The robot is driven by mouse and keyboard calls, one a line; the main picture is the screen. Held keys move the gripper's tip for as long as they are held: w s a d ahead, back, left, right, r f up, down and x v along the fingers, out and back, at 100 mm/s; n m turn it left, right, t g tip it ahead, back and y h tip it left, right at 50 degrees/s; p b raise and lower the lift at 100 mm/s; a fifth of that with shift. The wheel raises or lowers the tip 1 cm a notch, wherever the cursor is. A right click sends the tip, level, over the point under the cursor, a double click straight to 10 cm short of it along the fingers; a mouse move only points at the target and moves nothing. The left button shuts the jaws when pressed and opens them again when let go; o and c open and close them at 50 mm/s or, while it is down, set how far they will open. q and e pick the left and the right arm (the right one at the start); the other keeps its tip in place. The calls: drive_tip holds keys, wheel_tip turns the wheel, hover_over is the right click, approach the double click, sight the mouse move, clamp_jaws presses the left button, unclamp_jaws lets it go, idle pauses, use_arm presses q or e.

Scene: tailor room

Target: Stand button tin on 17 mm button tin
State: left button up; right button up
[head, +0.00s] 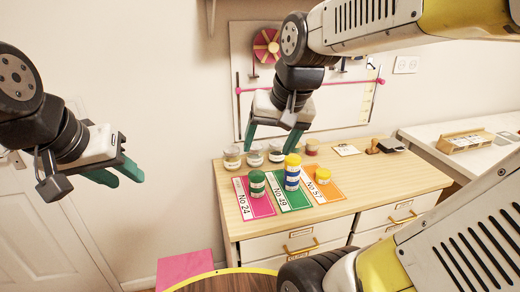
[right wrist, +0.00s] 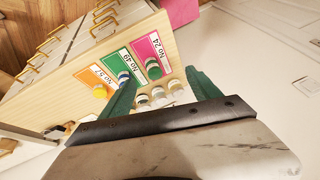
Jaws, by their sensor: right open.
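A green tin (head: 257,184) with a pale band stands on the pink No 24 card (head: 262,207). A taller stack of blue and yellow tins (head: 292,172) stands on the green No 49 card (head: 296,200). A short yellow tin (head: 322,176) stands on the orange No 57 card (head: 330,193). The size labels are too small to read. My right gripper (head: 272,136) is open and empty, above and behind the tins; its fingers also show in the right wrist view (right wrist: 164,88). My left gripper (head: 124,179) is open and empty, left of the table.
Several button jars stand behind the cards, including a clear one (head: 254,155) and a red-topped one (head: 311,148). A notepad (head: 346,149) and a dark stamp-like item (head: 390,145) lie at the back right. The tabletop's right front (head: 400,178) is clear. A pegboard is on the wall.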

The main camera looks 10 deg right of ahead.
drive_tip(key=s, duration=0.1)
drive_tip(key=s+n, duration=0.1)
drive_tip(key=s, duration=0.1)
drive_tip(key=s+n+t, duration=0.1)
drive_tip(key=s, duration=0.1)
drive_tip(key=shift+s+a+y, duration=0.15)
drive_tip(key=shift+a+y, duration=0.15)
drive_tip(key=shift+a, duration=0.05)
